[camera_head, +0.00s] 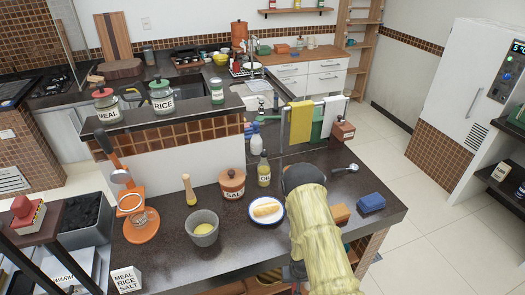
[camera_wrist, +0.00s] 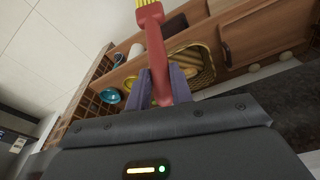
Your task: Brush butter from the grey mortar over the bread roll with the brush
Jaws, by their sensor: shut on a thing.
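The grey mortar (camera_head: 204,238) stands on the dark counter, with yellow butter (camera_head: 204,228) inside. The bread roll (camera_head: 267,209) lies on a white plate with a blue rim (camera_head: 281,220), to the right of the mortar. In the wrist view my gripper (camera_wrist: 162,82) is shut on the red handle of the brush (camera_wrist: 155,50). The brush's yellow bristles (camera_wrist: 150,14) point away from the gripper. In the head view my arm reaches over the front of the counter, right of the plate. The brush cannot be made out there, so its distance from the mortar and roll is unclear.
A salt pot (camera_head: 232,184) and an oil bottle (camera_head: 264,170) stand behind the plate. A blue block (camera_head: 371,203) and an orange block (camera_head: 340,214) lie on the right. Counter between mortar and plate is clear.

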